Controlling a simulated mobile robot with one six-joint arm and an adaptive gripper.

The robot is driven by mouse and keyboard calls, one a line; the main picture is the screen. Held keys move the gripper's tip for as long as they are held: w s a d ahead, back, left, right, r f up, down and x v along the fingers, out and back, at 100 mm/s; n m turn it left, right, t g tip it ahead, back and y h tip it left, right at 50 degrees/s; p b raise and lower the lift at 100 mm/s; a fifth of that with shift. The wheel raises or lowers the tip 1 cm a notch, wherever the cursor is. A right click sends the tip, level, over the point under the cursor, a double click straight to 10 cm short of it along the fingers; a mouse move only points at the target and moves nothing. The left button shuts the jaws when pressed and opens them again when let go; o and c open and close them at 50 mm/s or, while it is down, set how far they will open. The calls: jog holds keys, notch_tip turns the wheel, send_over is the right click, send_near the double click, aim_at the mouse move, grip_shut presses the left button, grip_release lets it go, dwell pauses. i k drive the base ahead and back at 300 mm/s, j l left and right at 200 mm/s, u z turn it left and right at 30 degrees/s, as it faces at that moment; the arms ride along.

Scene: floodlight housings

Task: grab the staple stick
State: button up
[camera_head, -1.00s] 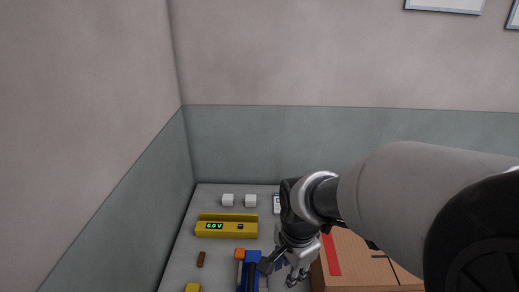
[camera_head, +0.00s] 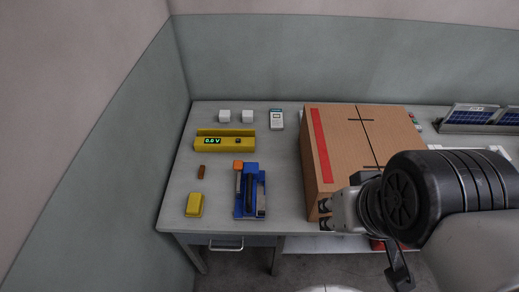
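A small brown bar (camera_head: 201,172) lies on the left part of the workbench, and it looks like the staple stick. It lies between the yellow meter (camera_head: 226,141) and a small yellow block (camera_head: 194,205). A blue stapler-like tool (camera_head: 250,190) with an orange end stands just right of it. My gripper (camera_head: 326,213) is well to the right of the bar, near the front left corner of a large brown box. Its two dark fingertips look apart, with nothing seen between them.
The large brown box (camera_head: 345,140) with a red stripe fills the middle of the workbench (camera_head: 280,215). Two white cubes (camera_head: 235,116) and a small grey meter (camera_head: 277,120) stand at the back. A wall borders the left side. Dark blue panels (camera_head: 475,117) stand at the far right.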

aim_at(202, 170)
jog(key=i+j+u, duration=0.15)
jog(key=j, duration=0.25)
jog(key=i+j+u, duration=0.3)
jog(key=i+j, duration=0.2)
jog(key=j, duration=0.2)
